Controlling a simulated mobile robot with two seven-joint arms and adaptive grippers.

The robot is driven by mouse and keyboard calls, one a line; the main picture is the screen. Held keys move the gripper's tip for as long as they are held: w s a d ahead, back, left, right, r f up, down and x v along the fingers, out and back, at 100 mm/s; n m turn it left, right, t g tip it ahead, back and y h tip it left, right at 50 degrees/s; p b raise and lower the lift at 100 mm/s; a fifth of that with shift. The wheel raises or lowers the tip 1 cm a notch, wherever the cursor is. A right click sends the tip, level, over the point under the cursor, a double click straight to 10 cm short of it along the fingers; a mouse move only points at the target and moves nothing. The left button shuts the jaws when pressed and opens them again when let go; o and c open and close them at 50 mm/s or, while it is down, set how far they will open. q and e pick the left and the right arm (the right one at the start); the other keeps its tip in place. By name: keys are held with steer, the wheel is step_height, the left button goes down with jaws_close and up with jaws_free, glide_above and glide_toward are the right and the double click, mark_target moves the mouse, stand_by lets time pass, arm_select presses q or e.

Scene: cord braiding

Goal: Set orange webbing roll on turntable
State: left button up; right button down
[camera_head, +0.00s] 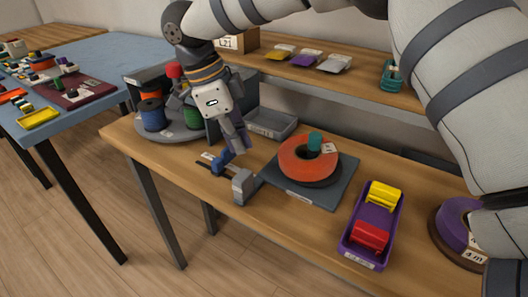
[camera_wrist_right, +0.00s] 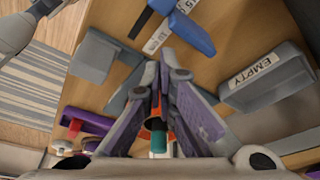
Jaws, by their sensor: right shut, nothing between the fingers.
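The orange webbing roll (camera_head: 296,167) lies flat on a dark grey square plate (camera_head: 337,187) on the wooden bench, with a teal cylinder (camera_head: 315,141) standing up at its centre. The turntable (camera_head: 182,137) is a grey round disc at the bench's left end and carries several spools. My right gripper (camera_head: 240,148) points down between the turntable and the roll, closer to the bench than to either, apart from the roll. Its fingers are shut and empty in the wrist view (camera_wrist_right: 158,70); they partly hide the roll there.
A blue-handled tool (camera_head: 224,158) and a grey block (camera_head: 243,187) are close to the gripper. The grey bin labelled EMPTY (camera_wrist_right: 265,78) is behind. A purple tray (camera_head: 352,239) and purple roll (camera_head: 456,222) stand right. A shelf runs along the back.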

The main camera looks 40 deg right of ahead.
mark_target(269, 167)
steer(key=x, duration=0.4)
steer(key=d, duration=0.1)
steer(key=s+d+p, duration=0.1)
steer(key=d, duration=0.1)
steer(key=shift+s+r, duration=0.1)
steer(key=shift+s, duration=0.25)
arm_select(q)
steer(key=shift+w+r+t, duration=0.3)
steer(key=shift+w+r, duration=0.35)
steer(key=shift+w, duration=0.05)
arm_select(e)
steer(key=shift+s+d, duration=0.15)
steer(key=shift+d, duration=0.05)
